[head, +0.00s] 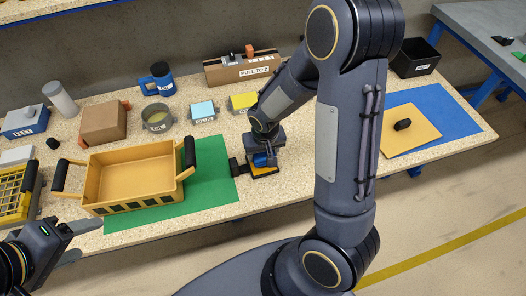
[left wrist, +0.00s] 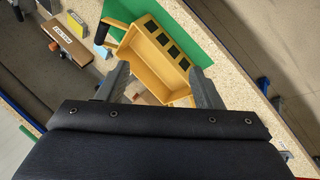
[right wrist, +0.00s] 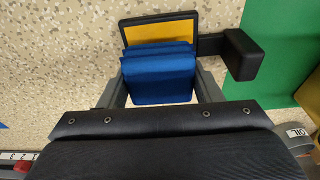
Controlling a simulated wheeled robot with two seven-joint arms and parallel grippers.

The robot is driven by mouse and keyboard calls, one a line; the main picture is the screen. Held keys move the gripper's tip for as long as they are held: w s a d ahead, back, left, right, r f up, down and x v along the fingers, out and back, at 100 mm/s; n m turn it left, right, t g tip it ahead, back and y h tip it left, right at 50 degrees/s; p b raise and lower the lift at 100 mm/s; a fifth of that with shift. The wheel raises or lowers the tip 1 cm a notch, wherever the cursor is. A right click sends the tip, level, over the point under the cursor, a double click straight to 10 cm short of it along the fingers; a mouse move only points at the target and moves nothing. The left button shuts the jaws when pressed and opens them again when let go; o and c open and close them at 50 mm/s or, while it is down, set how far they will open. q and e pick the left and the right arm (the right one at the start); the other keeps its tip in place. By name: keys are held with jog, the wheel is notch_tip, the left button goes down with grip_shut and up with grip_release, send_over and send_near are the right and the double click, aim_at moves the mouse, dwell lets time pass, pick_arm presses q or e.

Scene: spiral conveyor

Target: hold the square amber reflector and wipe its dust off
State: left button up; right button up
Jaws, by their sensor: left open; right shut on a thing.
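The square amber reflector (right wrist: 160,30) has a black frame and a black handle (right wrist: 242,55) on its right side in the right wrist view. It lies on the speckled bench beside the green mat; in the head view its amber face (head: 265,171) shows under the blue cloth. My right gripper (right wrist: 160,85) is shut on a folded blue cloth (right wrist: 158,72), which covers the reflector's lower part. I cannot tell if cloth and reflector touch. Dust cannot be made out. My left gripper (head: 80,243) is open and empty, apart from the reflector, at the bench's front edge.
A yellow tray (head: 95,181) with black handles stands partly on the green mat (head: 215,188), left of the reflector. A tan square with a black knob (head: 410,132) lies on the blue mat (head: 455,113). Labelled boxes and containers line the back. My right arm hides the bench's middle.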

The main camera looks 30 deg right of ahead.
pick_arm(q)
jog(key=w+d+f+n+g, duration=0.1)
jog(key=w+d+f+n, duration=0.1)
jog(key=w+d, duration=0.3)
jog(key=w+d+f+n+g, duration=0.2)
jog(key=w+d+f+n, duration=0.1)
jog(key=d, duration=0.7)
jog(key=w+d+f+n+g, duration=0.1)
jog(key=w+d+f+n, duration=0.2)
jog(key=w+d, duration=0.4)
jog(key=shift+w+d+n+g, duration=0.3)
jog(key=shift+w+n+g, duration=0.1)
jog(key=shift+n, duration=0.4)
jog(key=d+f, duration=0.3)
jog(key=f, duration=0.2)
jog(key=d+f+n, duration=0.1)
jog(key=d+f, duration=0.3)
jog(key=f, duration=0.2)
jog(key=s+d+f+n, duration=0.1)
jog(key=d+f, duration=0.3)
jog(key=f, duration=0.1)
jog(key=shift+d+f+g, duration=0.15)
jog(key=shift+f+g, duration=0.15)
grip_shut()
